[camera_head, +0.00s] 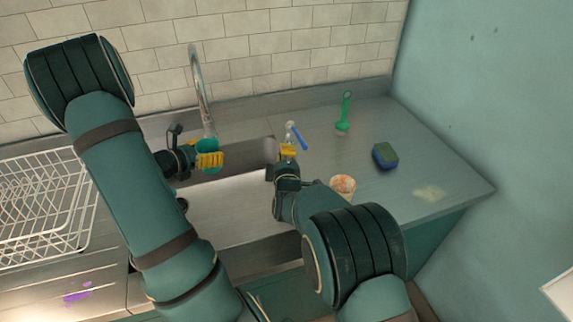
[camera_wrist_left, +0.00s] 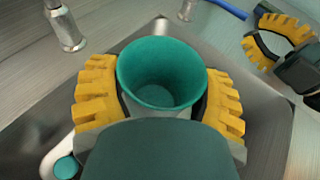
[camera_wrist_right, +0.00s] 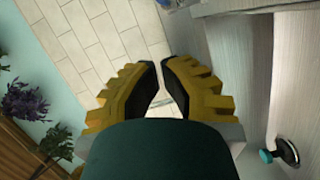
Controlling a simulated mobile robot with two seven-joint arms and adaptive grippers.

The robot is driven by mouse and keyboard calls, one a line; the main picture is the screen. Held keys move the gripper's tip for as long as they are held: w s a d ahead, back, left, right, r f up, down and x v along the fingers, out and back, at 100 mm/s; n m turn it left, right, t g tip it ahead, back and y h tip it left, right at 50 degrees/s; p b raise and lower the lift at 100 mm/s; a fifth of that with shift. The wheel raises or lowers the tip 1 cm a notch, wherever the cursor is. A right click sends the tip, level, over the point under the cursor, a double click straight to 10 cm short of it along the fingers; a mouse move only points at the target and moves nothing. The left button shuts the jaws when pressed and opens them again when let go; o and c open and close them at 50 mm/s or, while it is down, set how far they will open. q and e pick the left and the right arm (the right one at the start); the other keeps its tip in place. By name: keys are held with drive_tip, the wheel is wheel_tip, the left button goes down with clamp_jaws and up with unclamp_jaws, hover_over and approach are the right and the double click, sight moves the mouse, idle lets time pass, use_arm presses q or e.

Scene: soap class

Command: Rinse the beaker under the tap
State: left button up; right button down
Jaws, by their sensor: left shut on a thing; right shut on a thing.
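The teal beaker (camera_head: 208,146) is in my left gripper (camera_head: 209,160), over the sink (camera_head: 235,205) and just under the end of the tap (camera_head: 198,85). In the left wrist view, the yellow fingers close on both sides of the beaker (camera_wrist_left: 160,62); it is open-topped and looks empty. The tap's metal end (camera_wrist_left: 68,32) shows up and to the left of it there. No water stream is visible. My right gripper (camera_head: 288,150) is at the sink's right side. In the right wrist view its fingers (camera_wrist_right: 163,88) are nearly together; what they hold is unclear.
A clear bottle (camera_head: 290,130) and a blue rod (camera_head: 299,137) are near my right gripper. A green upright brush (camera_head: 343,125), a sponge (camera_head: 385,156) and a cup with orange marks (camera_head: 343,184) stand on the right counter. A white dish rack (camera_head: 45,205) stands left.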

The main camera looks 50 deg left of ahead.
drive_tip(key=shift+v, duration=2.35)
use_arm(q)
drive_tip(key=s+d, duration=0.3)
drive_tip(key=d, duration=0.4)
drive_tip(key=shift+s+d+b, duration=0.15)
drive_tip(key=shift+b, duration=0.25)
use_arm(e)
drive_tip(key=shift+f, duration=0.4)
